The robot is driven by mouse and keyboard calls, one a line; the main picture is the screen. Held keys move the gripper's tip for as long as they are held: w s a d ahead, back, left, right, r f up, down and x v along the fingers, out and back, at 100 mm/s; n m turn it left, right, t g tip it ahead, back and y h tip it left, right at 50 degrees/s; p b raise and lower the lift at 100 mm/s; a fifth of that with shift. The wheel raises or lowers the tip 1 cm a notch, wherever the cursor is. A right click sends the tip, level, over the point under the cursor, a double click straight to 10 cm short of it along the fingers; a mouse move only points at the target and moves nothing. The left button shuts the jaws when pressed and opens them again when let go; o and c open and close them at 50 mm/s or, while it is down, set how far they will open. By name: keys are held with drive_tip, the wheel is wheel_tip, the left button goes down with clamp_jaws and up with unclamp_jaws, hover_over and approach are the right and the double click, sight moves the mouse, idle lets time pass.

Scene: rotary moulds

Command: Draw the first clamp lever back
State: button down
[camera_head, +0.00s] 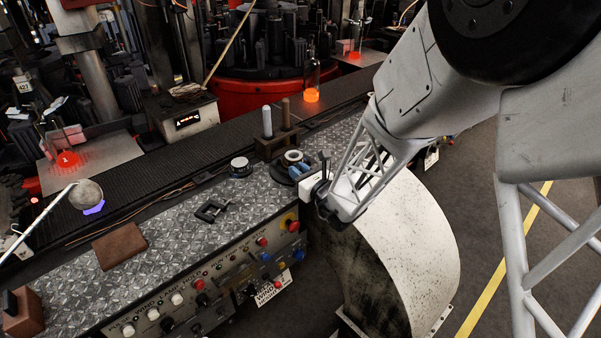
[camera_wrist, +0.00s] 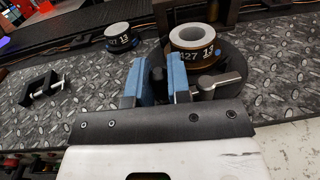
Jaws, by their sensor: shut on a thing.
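A round black fixture (camera_wrist: 236,62) on the tread-plate bench holds a pale-topped ring mould (camera_wrist: 192,38), numbered 13. In the head view the ring mould (camera_head: 293,156) sits in front of the wooden rack. A dark upright clamp lever (camera_wrist: 158,76) stands at the fixture's left side. My gripper (camera_wrist: 159,70) has its two blue-padded fingers on either side of this lever and is shut on it. In the head view my gripper (camera_head: 299,170) is at the fixture, and its fingers hide the lever. A grey lever (camera_wrist: 222,82) at the fixture's right is outside the fingers.
A second ring piece (camera_head: 240,167) and a black C-shaped clamp (camera_head: 211,210) lie left of the fixture. A wooden rack (camera_head: 276,146) with two upright rods stands behind it. A brown block (camera_head: 120,245) lies farther left. A button panel (camera_head: 215,290) runs along the bench front.

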drive_tip(key=shift+w+a+m+t+h, duration=0.1)
drive_tip(key=shift+a+m+t+h, duration=0.05)
drive_tip(key=shift+m+t+h, duration=0.4)
drive_tip(key=c, duration=1.4)
unclamp_jaws()
drive_tip(key=shift+v, duration=3.85)
drive_tip(key=shift+r, duration=0.1)
